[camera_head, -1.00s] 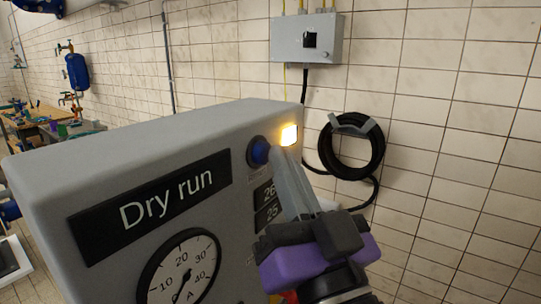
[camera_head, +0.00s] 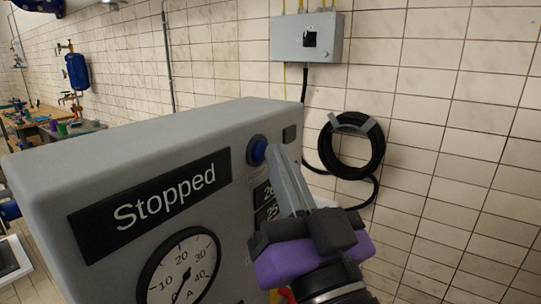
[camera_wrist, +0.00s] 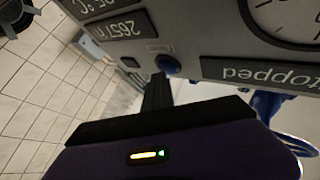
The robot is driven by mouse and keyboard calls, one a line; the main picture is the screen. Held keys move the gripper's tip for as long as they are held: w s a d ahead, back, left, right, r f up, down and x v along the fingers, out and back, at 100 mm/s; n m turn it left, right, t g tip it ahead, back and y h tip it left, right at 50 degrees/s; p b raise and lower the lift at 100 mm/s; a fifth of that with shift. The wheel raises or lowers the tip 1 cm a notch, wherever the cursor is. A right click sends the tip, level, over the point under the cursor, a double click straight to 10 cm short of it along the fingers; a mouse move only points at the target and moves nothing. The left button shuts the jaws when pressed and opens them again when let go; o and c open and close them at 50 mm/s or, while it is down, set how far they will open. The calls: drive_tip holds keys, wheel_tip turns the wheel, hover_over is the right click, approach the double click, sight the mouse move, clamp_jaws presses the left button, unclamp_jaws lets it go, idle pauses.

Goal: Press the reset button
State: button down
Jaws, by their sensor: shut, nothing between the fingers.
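The blue round reset button (camera_head: 257,149) sits on the front of a grey control box (camera_head: 120,153), near its upper right corner. My gripper (camera_head: 272,148) is shut and empty, with its fingertips right at the button's right side. I cannot tell whether they touch it. In the wrist view the button (camera_wrist: 168,65) shows just beyond my fingertips (camera_wrist: 158,78). The box's display (camera_head: 152,205) reads "Stopped". The small square lamp (camera_head: 289,135) right of the button is dark.
A dial gauge (camera_head: 180,270) is on the box below the display. Black number displays (camera_head: 264,195) lie partly behind my gripper. A grey switch box (camera_head: 307,38) and a coiled black hose (camera_head: 352,146) are on the tiled wall. A workbench (camera_head: 25,125) stands far left.

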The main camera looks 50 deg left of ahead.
drive_tip(key=shift+d, duration=0.2)
drive_tip(key=w+d+b, duration=0.1)
drive_tip(key=d+b, duration=0.1)
drive_tip(key=d, duration=0.4)
drive_tip(key=shift+w, duration=0.2)
idle(0.3)
idle(0.8)
